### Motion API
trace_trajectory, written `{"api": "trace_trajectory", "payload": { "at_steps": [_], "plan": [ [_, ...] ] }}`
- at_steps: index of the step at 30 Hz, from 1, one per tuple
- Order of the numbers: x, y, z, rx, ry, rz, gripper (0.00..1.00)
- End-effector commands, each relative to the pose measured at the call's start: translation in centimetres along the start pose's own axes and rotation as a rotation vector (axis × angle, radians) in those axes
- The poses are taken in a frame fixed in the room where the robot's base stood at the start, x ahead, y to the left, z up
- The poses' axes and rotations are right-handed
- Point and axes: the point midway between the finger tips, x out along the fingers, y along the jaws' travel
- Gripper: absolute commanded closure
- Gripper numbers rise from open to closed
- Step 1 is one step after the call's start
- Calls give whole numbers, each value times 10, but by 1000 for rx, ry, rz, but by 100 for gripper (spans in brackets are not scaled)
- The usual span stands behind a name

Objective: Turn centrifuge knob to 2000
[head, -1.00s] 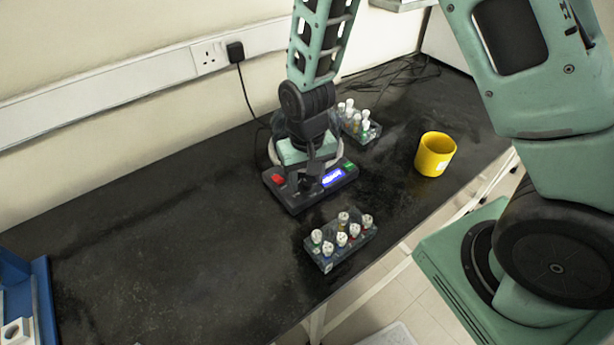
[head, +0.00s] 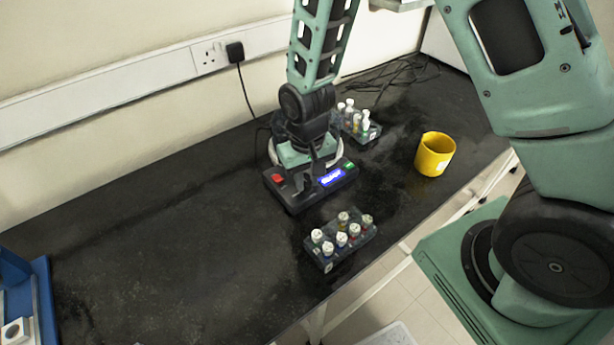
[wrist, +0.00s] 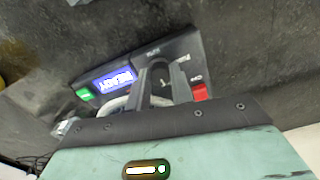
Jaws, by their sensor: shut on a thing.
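The centrifuge (head: 308,202) is a dark unit on the bench with a lit blue display (head: 332,178), a red button (head: 278,178) and a green button (head: 349,167). In the wrist view the display (wrist: 115,80), red button (wrist: 200,92) and green button (wrist: 85,94) also show. My gripper (head: 312,186) points down onto the front panel between the red button and the display. Its fingers (wrist: 165,84) are shut on the knob, which they mostly hide. The display's figures are too blurred to read.
A rack of capped tubes (head: 338,257) stands in front of the centrifuge, and another tube rack (head: 370,134) stands behind it. A yellow cup (head: 434,154) is to the right. A blue object (head: 45,300) is at the left edge. The bench's left part is clear.

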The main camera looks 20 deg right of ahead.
Motion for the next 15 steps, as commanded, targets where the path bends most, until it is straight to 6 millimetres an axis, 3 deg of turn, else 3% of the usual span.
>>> {"api": "trace_trajectory", "payload": {
  "at_steps": [15],
  "plan": [
    [-1, 0, -1, -442, 1, 0, 100]
  ]
}}
